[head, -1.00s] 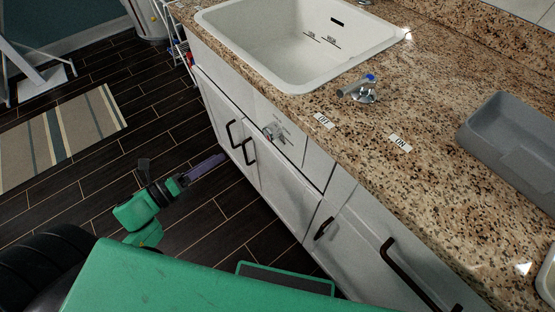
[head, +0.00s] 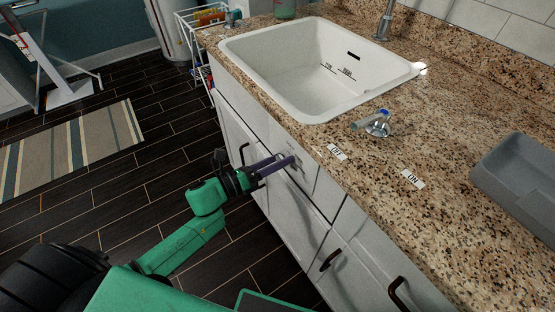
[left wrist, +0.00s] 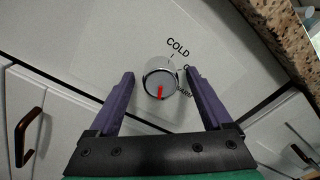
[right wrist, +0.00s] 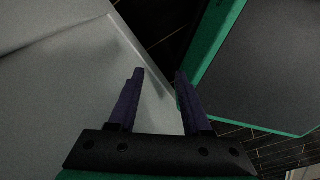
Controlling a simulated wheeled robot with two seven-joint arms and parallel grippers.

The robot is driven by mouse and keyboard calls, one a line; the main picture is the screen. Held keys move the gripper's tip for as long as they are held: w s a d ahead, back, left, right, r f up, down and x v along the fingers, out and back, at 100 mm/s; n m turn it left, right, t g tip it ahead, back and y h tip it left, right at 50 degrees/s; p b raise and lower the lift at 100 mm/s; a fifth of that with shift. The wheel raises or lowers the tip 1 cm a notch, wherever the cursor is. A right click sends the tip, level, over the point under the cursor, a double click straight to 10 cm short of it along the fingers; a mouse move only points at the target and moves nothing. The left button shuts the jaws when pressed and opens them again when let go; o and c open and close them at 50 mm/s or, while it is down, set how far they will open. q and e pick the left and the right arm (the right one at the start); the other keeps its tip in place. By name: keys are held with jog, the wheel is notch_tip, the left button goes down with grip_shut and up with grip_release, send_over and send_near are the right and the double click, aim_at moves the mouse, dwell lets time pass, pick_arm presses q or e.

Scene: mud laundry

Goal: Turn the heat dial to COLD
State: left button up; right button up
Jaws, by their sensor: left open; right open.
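The heat dial (left wrist: 160,80) is a round silver knob on the white cabinet front, in the left wrist view. Its red pointer faces down in that picture, away from the COLD label (left wrist: 178,47) printed above it. More lettering at its right is partly covered by a finger. My right gripper (right wrist: 158,72) is open and empty.
A white sink (head: 310,65) is set in the granite counter (head: 440,140). A blue-marked tap lever (head: 372,122) stands near OFF and ON labels. A grey tray (head: 520,175) lies at right. Dark cabinet handles (head: 331,259) stick out.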

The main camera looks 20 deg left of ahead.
pick_arm(q)
grip_shut()
jog(key=shift+n, duration=0.4)
jog(key=shift+s+f+n+t+y+p, duration=0.15)
jog(key=shift+n+p, duration=1.5)
jog(key=shift+n, duration=3.35)
jog(key=shift+n+t+y+p, duration=0.15)
jog(key=shift+n+p, duration=1.5)
jog(key=shift+n, duration=3.35)
jog(key=shift+s+f+n+t+y+p, duration=0.15)
jog(key=shift+n+p, duration=1.5)
jog(key=shift+n, duration=3.35)
jog(key=shift+w+d+r, duration=0.1)
